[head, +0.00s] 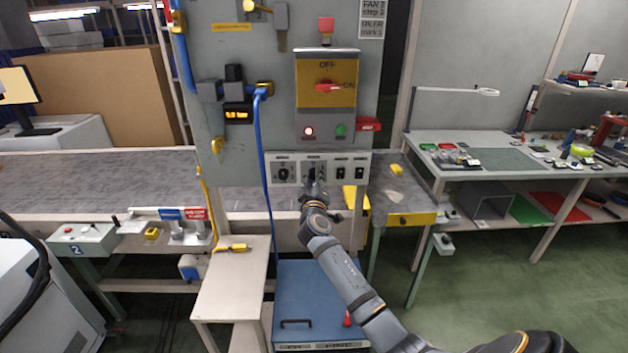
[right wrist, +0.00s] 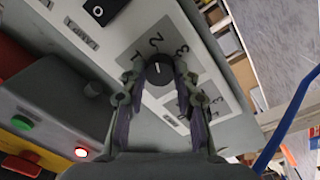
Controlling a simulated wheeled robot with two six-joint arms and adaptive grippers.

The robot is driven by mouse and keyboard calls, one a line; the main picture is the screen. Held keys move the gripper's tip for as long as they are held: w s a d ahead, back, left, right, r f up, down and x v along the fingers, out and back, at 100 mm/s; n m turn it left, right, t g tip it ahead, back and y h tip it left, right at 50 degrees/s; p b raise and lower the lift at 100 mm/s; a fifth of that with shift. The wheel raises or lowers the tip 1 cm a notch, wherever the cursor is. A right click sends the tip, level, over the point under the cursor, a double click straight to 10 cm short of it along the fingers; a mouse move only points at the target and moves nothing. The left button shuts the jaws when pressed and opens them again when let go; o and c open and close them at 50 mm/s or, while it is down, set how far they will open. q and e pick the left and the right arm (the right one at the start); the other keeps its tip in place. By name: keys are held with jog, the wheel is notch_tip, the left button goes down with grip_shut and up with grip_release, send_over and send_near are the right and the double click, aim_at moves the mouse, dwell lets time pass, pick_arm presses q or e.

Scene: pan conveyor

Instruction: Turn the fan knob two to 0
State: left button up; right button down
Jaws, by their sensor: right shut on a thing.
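A row of controls sits on the light strip (head: 322,158) low on the grey panel. It holds two round dark knobs and two black rocker switches. My right gripper (head: 313,184) is at the second knob from the left and mostly hides it. In the right wrist view the black knob (right wrist: 159,70) stands on a grey dial plate with numbers around it. Its white mark points roughly up at the 2. My right gripper (right wrist: 158,100) is shut on this knob, one finger on each side. The first knob (head: 283,174) is free. My left gripper is not in view.
A yellow ON/OFF switch (head: 326,80) with a red handle is above, over a lit red lamp and a green button (head: 341,130). A blue cable (head: 265,170) hangs left of the knobs. A rocker switch (right wrist: 101,11) sits beside the dial in the wrist view.

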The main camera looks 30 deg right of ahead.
jog(key=shift+n+y+p, duration=0.45)
jog(key=shift+n+p, duration=2.65)
jog(key=shift+n, duration=3.05)
jog(key=shift+n+y+p, duration=0.45)
jog(key=shift+n+p, duration=2.6)
jog(key=shift+n, duration=3.1)
jog(key=c, duration=1)
grip_release()
jog(key=v, duration=1.2)
